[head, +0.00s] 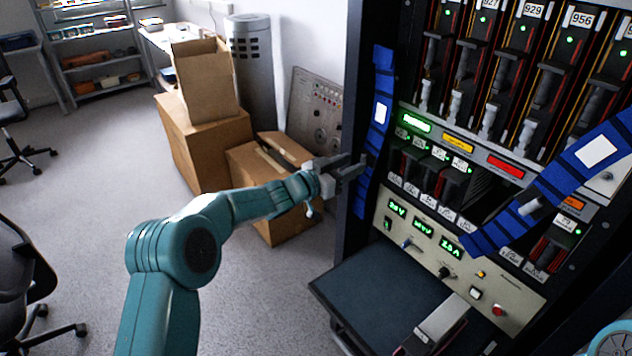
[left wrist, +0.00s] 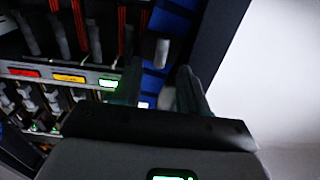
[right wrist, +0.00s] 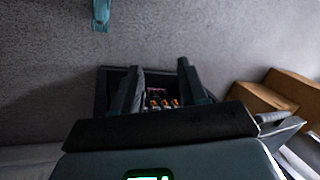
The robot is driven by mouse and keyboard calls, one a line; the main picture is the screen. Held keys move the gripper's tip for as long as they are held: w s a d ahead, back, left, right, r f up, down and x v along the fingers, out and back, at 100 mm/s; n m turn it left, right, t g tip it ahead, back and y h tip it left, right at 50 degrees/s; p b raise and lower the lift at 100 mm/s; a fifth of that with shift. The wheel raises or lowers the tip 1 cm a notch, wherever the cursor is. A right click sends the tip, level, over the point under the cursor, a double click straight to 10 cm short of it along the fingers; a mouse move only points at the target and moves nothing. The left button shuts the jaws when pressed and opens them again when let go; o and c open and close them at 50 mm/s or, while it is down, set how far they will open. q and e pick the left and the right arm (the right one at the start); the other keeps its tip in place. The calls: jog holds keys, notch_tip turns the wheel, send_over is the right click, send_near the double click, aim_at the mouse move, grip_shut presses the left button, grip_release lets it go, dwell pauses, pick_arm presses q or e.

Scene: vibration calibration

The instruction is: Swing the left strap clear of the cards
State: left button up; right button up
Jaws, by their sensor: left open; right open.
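The left strap (head: 380,110) is blue with dark bands and a white label. It hangs almost upright along the rack's left post, left of the cards (head: 433,60). My left gripper (head: 357,168) is open at the strap's lower half. In the left wrist view, the strap (left wrist: 173,25) and a grey peg on it (left wrist: 162,52) show beyond and between the open fingers (left wrist: 160,88); I cannot tell whether they touch.
A second blue strap (head: 575,175) runs diagonally across the rack's right side, over cards there. A dark shelf (head: 385,295) juts out below the control panel (head: 455,262). Cardboard boxes (head: 200,140) stand left of the rack. Floor (head: 90,185) is open at left.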

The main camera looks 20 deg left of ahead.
pick_arm(q)
jog(key=b+v, duration=0.2)
jog(key=v, duration=1.1)
jog(key=shift+s, duration=0.25)
pick_arm(e)
notch_tip(320, 180, down, 3)
pick_arm(q)
jog(key=shift+a, duration=0.15)
